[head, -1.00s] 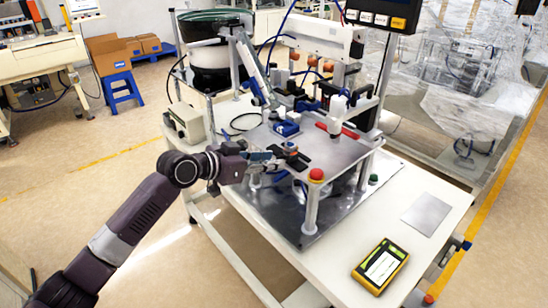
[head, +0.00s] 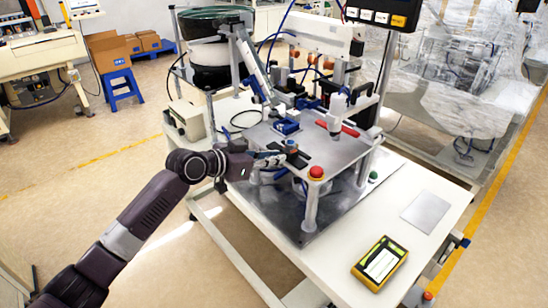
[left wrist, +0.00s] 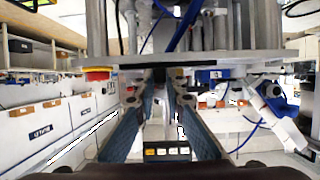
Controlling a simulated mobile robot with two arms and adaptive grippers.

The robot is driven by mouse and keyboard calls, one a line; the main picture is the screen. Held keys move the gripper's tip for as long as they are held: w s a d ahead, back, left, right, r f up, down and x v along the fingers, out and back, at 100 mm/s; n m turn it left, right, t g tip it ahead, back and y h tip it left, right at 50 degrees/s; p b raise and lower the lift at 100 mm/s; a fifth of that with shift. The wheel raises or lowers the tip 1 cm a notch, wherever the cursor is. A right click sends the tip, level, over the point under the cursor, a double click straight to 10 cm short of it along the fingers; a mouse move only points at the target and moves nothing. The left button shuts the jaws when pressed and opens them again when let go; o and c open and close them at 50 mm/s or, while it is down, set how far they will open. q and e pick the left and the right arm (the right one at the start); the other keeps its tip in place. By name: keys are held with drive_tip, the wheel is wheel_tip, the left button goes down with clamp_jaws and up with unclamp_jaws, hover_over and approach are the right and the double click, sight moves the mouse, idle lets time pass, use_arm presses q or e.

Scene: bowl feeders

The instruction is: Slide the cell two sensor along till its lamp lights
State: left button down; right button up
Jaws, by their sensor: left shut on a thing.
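The sensor (head: 292,145) is a small block with a blue top, at the black slide strip (head: 299,161) on the near left edge of the raised metal plate. My left gripper (head: 283,155) reaches this edge from the left and is shut on the sensor. In the left wrist view, my fingers (left wrist: 162,82) close around a dark part at the plate edge. The fingers partly hide the sensor's lower part. I cannot make out a lit lamp on it. My right gripper is in neither view.
A red button (head: 316,172) stands at the plate's near corner. A blue block (head: 287,127) and a red bar (head: 350,130) sit on the plate (head: 320,152). The bowl feeder (head: 208,50) is behind. A yellow meter (head: 380,263) and a grey sheet (head: 426,211) lie on the white table.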

use_arm(q)
drive_tip(key=shift+w+a+b, duration=0.95)
drive_tip(key=shift+w+b, duration=0.05)
drive_tip(key=shift+b, duration=0.2)
drive_tip(key=c, duration=2)
unclamp_jaws()
drive_tip(key=shift+s, duration=0.1)
